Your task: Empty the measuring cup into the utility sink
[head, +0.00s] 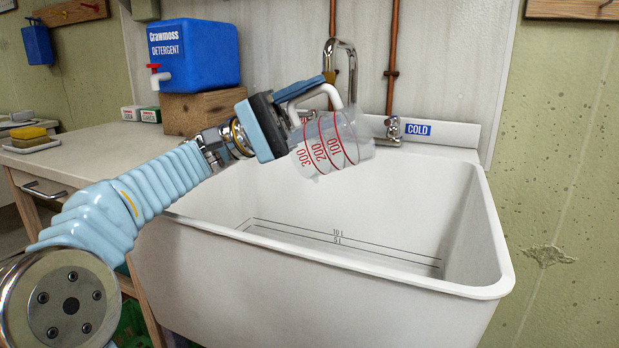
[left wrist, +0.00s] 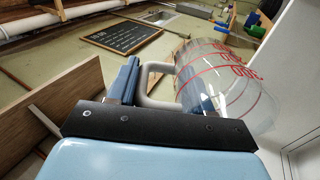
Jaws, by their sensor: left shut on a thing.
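The clear measuring cup (head: 335,148) with red markings is tipped over on its side above the utility sink (head: 385,285), near its back left. The end by the 300 mark faces left and slightly down; the 100 end is at the right. My left gripper (head: 303,100) is shut on the cup's pale handle. The left wrist view also shows the cup (left wrist: 222,80) and the handle between the fingers of my gripper (left wrist: 160,85). No stream shows, and I cannot tell whether liquid is inside. The white sink basin shows volume lines. My right gripper is not in view.
A chrome faucet (head: 351,60) rises close behind the cup, with a cold tap (head: 392,128) to its right. A blue detergent container (head: 195,55) stands on a wooden block (head: 203,110) on the left counter. A sponge (head: 28,134) lies farther left. The basin's right side is clear.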

